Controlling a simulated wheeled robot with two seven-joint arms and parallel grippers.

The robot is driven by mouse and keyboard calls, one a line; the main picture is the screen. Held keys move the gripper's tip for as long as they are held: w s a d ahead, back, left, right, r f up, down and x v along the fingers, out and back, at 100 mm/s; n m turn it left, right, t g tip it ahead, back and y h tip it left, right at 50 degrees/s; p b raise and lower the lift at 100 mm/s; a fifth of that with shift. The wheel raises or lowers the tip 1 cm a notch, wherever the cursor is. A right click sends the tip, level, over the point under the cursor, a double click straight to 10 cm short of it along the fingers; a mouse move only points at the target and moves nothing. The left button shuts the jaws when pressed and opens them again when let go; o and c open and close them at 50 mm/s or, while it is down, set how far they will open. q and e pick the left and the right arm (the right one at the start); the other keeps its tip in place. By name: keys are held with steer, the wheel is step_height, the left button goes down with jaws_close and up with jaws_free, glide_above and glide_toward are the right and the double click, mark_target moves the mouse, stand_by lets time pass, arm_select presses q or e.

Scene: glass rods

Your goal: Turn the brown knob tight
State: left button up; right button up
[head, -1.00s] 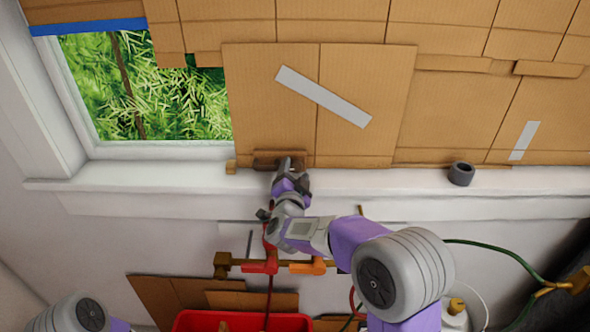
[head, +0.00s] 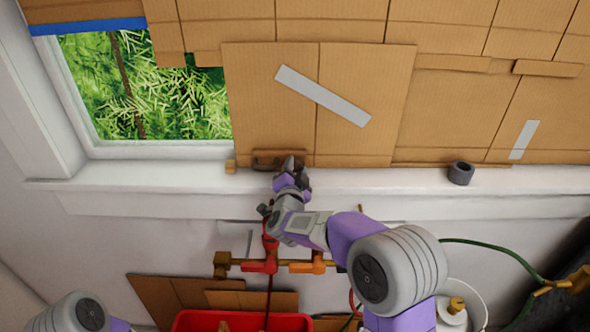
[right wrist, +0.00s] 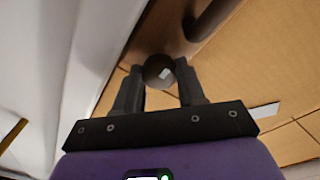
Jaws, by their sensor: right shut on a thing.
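The brown knob (right wrist: 157,68) shows in the right wrist view as a dark round knob with a small pale patch. It sits between the two fingers of my right gripper (right wrist: 160,80), which is shut on it. In the head view my right gripper (head: 288,166) is at the window sill, in front of a brown metal plate (head: 265,161) at the foot of the cardboard. The gripper hides the knob there. Only a part of my left arm shows at the lower left; its gripper is out of view.
A dark tape roll (head: 461,173) stands on the white sill (head: 400,182) to the right. Below the sill are brass pipes with a red valve (head: 262,262) and an orange valve (head: 305,266). A red bin (head: 205,322) is at the bottom.

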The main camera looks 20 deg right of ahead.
steer(key=m+b, duration=0.4)
steer(key=shift+d+f+b, duration=0.1)
steer(key=shift+f+b, duration=0.05)
steer(key=shift+b, duration=0.15)
steer(key=m+b, duration=0.3)
steer(key=shift+g, duration=0.3)
steer(key=m+b, duration=0.4)
steer(key=m, duration=0.2)
steer(key=shift+y+b, duration=0.4)
steer(key=shift+m+y+b, duration=0.3)
steer(key=shift+m+b, duration=0.7)
steer(key=shift+m, duration=0.9)
steer(key=o, duration=1.1)
steer(key=shift+c, duration=0.2)
steer(key=shift+s, duration=0.15)
